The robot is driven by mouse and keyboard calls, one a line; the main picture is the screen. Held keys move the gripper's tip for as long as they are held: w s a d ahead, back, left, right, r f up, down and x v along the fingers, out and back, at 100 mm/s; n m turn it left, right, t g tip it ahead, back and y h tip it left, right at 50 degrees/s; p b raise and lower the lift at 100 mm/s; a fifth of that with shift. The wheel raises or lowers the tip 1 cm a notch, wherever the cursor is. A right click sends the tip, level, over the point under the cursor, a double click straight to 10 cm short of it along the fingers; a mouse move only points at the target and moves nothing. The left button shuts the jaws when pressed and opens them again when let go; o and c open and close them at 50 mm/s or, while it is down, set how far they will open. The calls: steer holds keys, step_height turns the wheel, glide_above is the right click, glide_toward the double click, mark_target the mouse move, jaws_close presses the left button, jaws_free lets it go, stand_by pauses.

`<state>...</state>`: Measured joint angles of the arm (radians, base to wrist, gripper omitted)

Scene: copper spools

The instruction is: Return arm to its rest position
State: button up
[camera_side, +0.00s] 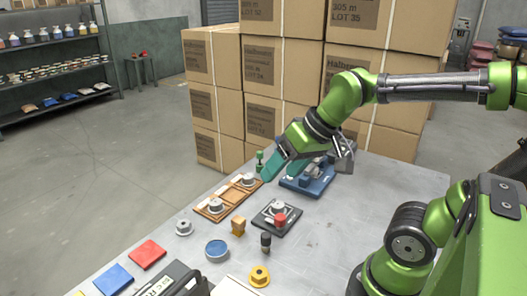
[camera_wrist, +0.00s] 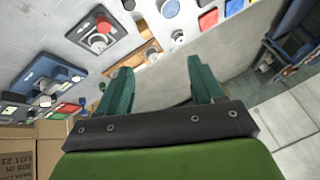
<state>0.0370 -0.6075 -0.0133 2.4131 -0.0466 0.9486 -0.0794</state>
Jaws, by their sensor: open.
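My gripper (camera_side: 282,172) hangs above the back of the table in the side view, tilted down and to the left. Its two teal fingers stand wide apart with nothing between them in the wrist view (camera_wrist: 160,68). Grey spools sit on a wooden tray (camera_side: 230,197), one near its back end (camera_side: 248,180) and one near its front end (camera_side: 215,205). Another grey spool (camera_side: 183,227) stands on the table left of the tray. A dark square base (camera_side: 268,223) bears a spool-like part and a red knob (camera_side: 280,220).
A blue fixture (camera_side: 300,184) stands at the table's back, close to my gripper. A wooden block (camera_side: 238,227), blue tin (camera_side: 216,250), yellow flanged part (camera_side: 259,276) and red square (camera_side: 148,254) lie toward the front. Stacked cartons (camera_side: 215,110) rise behind the table.

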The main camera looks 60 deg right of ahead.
steer(key=shift+s+a+r+t, duration=0.15)
steer(key=shift+s+a+t, duration=0.35)
steer(key=shift+s+a, duration=0.4)
steer(key=shift+d, duration=0.1)
